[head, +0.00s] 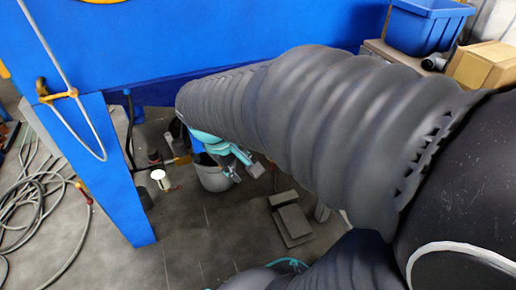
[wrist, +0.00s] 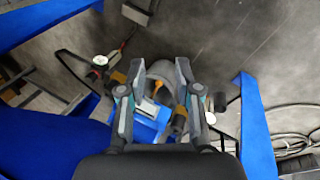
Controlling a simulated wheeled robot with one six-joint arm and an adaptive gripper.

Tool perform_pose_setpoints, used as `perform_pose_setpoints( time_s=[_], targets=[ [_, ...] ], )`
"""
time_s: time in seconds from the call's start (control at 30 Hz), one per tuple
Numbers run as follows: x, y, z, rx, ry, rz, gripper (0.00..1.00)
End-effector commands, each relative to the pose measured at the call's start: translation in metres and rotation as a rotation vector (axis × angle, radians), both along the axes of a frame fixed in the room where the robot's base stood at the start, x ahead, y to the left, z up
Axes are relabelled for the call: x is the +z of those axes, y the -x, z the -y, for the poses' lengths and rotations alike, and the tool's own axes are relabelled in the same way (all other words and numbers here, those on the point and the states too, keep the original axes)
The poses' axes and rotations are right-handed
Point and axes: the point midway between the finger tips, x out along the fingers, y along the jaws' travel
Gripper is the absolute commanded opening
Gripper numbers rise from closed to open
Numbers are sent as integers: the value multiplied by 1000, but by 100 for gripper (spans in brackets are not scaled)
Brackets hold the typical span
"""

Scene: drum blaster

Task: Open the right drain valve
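My gripper (wrist: 159,66) is open in the wrist view, one finger on each side of a grey bucket (wrist: 160,70). An orange-yellow handle (wrist: 160,101) shows between the fingers, in front of the bucket; it looks like a valve handle, and I see no contact with it. Other orange-yellow parts show by the left finger (wrist: 118,78) and the right finger (wrist: 180,119). I cannot tell for certain which is the right drain valve. In the head view my gripper (head: 243,168) is beside the bucket (head: 213,180), and my arm hides much of that area.
A blue post (head: 118,175) stands left of the bucket, with a white round piece (head: 158,175) between them. Coiled hoses (head: 35,210) lie on the floor at far left. A grey block (head: 291,220) lies right of the bucket. The blue machine wall (head: 200,35) stands behind.

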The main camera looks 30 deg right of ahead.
Motion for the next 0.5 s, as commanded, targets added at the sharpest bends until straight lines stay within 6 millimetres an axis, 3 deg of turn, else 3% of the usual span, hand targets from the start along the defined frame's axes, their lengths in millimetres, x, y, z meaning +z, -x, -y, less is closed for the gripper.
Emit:
perform_pose_setpoints(
  time_s=[0.5],
  targets=[
    [-66, -74, 89, 196, 397, -513, 33]
  ],
)
